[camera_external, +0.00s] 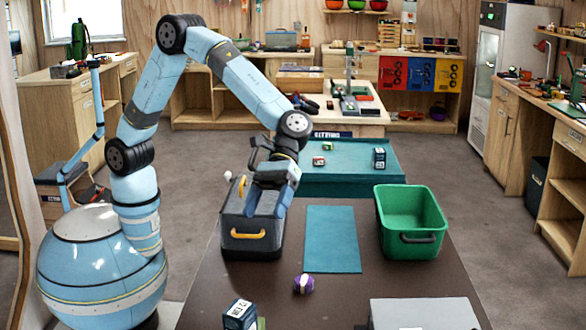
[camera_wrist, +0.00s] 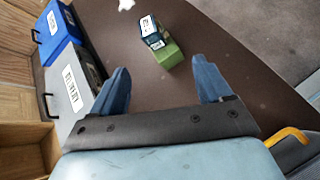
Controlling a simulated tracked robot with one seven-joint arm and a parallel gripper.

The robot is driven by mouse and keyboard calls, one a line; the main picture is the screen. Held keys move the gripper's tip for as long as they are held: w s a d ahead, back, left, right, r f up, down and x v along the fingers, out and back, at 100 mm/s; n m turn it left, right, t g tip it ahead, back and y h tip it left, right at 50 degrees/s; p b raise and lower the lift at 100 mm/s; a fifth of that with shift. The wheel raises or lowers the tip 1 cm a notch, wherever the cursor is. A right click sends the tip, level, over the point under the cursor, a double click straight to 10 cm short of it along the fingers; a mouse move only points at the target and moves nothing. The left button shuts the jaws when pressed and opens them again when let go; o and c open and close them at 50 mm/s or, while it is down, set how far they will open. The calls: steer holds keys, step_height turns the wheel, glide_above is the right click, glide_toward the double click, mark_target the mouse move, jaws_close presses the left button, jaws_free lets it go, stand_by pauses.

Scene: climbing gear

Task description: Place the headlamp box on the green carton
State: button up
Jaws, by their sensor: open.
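A small dark box with a white label (camera_external: 240,314), which looks like the headlamp box, is at the near edge of the brown table; it also shows in the wrist view (camera_wrist: 152,31). A green carton (camera_wrist: 169,54) is right against it, and a sliver of the carton shows in the external view (camera_external: 262,323). The box overlaps the carton's far side in the wrist view; I cannot tell whether it rests on it or stands beside it. My gripper (camera_external: 262,192) is open and empty, above the grey case; its spread fingers (camera_wrist: 161,72) show in the wrist view, apart from both things.
A grey case with a yellow handle (camera_external: 250,240) stands under my gripper. A teal mat (camera_external: 332,240), a green crate (camera_external: 411,238), a purple item (camera_external: 303,284) and a grey container (camera_external: 423,313) share the table. Another dark labelled box (camera_external: 379,157) sits on the teal surface behind.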

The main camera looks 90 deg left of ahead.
steer(key=s+a+r+m+t+y, duration=0.2)
steer(key=s+a+r, duration=0.15)
steer(key=a, duration=0.55)
steer(key=s+a+r+m+t+y, duration=0.1)
steer(key=s+a+r+m, duration=0.2)
steer(key=a, duration=0.6)
steer(key=s+a+r+m+t+y, duration=0.15)
steer(key=s+a+r, duration=0.3)
steer(key=a, duration=0.55)
steer(key=s+a+m+t+y, duration=0.4)
steer(key=s+a+y, duration=0.2)
steer(key=s+a, duration=1.3)
steer(key=a, duration=0.3)
steer(key=shift+f, duration=0.15)
steer(key=shift+t, duration=0.25)
